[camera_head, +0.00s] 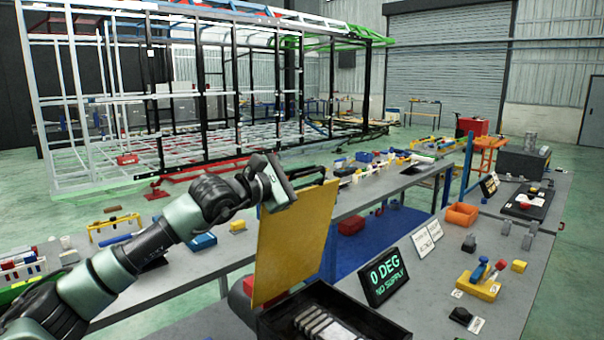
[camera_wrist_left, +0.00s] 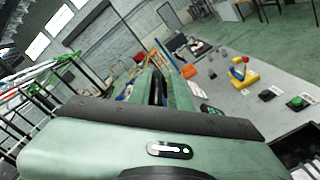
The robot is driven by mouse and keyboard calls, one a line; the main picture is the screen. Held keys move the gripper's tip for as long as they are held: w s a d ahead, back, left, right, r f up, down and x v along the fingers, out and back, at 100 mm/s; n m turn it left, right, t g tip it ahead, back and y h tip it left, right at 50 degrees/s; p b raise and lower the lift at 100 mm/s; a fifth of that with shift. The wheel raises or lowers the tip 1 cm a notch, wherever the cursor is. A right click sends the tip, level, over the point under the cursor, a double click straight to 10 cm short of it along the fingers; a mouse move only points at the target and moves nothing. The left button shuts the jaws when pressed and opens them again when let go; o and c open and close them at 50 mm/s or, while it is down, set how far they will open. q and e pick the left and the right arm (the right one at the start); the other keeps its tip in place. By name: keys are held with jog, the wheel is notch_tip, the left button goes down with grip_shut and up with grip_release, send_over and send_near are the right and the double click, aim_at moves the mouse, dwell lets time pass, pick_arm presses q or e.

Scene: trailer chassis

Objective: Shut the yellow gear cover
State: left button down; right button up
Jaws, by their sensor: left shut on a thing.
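The yellow gear cover (camera_head: 296,243) stands open and nearly upright at the back left side of a black box (camera_head: 384,322). Grey metal parts (camera_head: 326,325) lie in the open box. My left arm comes in from the left, and my left gripper (camera_head: 308,177) is at the cover's top edge, shut on it. The fingertips are partly hidden there. In the left wrist view the gripper (camera_wrist_left: 160,88) points away over the bench, and the cover cannot be made out. My right gripper is not in view.
An orange bin (camera_head: 461,214), a yellow block with tools (camera_head: 479,286) and a black button box (camera_head: 461,316) are on the grey bench. A second bench with parts lies behind.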

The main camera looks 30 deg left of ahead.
aim_at(295, 178)
pick_arm(q)
jog(key=shift+f, duration=0.1)
dwell(0.3)
jog(key=c, duration=1.5)
grip_release()
jog(key=shift+o, duration=0.2)
jog(key=shift+s+a+f+b, duration=0.15)
jog(key=shift+s+b, duration=0.35)
jog(key=shift+b+v, duration=1.9)
jog(key=shift+v, duration=1.5)
